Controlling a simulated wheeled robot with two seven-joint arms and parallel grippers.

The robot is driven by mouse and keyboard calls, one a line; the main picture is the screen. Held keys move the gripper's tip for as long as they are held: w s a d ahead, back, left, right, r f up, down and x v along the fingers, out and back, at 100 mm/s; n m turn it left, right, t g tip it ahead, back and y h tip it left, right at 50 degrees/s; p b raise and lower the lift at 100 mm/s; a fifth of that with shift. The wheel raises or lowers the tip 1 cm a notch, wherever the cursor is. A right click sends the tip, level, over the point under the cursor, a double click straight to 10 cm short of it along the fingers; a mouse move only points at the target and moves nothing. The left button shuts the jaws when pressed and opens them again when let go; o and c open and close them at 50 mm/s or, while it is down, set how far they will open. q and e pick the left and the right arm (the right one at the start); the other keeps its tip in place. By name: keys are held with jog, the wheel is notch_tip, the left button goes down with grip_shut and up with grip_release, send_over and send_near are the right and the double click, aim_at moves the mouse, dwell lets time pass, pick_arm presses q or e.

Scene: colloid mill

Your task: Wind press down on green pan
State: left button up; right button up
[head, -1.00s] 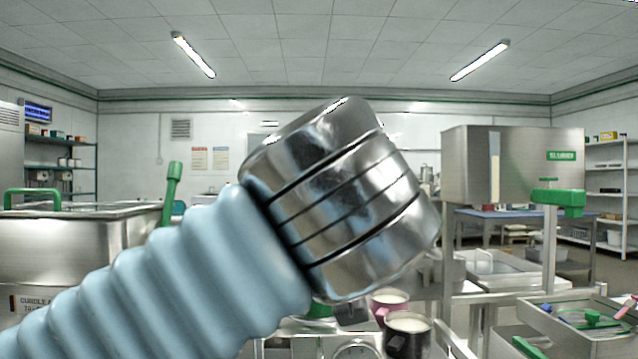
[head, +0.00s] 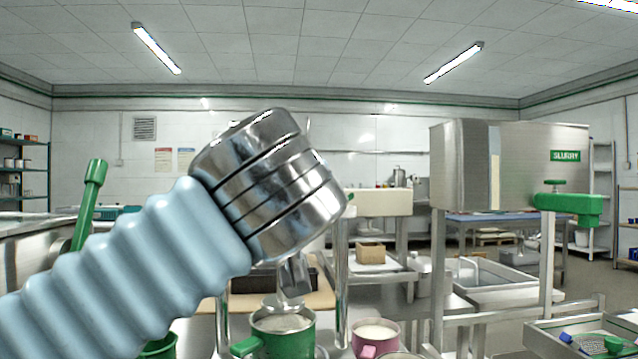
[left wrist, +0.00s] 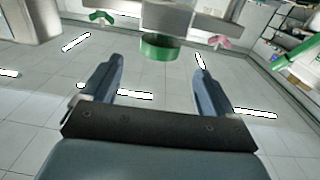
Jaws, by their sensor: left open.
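A green pan (head: 283,338) with a side handle and pale contents stands at the bottom centre of the head view. A round metal piece, which may be part of the press, shows just above its rim; the rest of the press is hidden behind my left arm. My left arm crosses the head view in front, and its metal wrist blocks the middle. In the left wrist view my left gripper (left wrist: 157,65) is open, with nothing between its fingers. A green round thing (left wrist: 160,48) shows beyond the fingertips; I cannot tell whether it is the pan. My right gripper is not in view.
A pink mug (head: 375,335) with pale contents stands right of the pan. A green vessel (head: 160,346) is at the lower left. A steel slurry tank (head: 465,165) with a green tap (head: 570,205) stands on the right, above trays. A green lever (head: 88,205) rises at the left.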

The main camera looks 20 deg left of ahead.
pick_arm(q)
jog(key=p+x, duration=0.1)
jog(key=x, duration=0.7)
jog(key=shift+w+a, duration=0.1)
jog(key=shift+w, duration=0.25)
jog(key=shift+c, duration=0.4)
jog(key=c, duration=0.9)
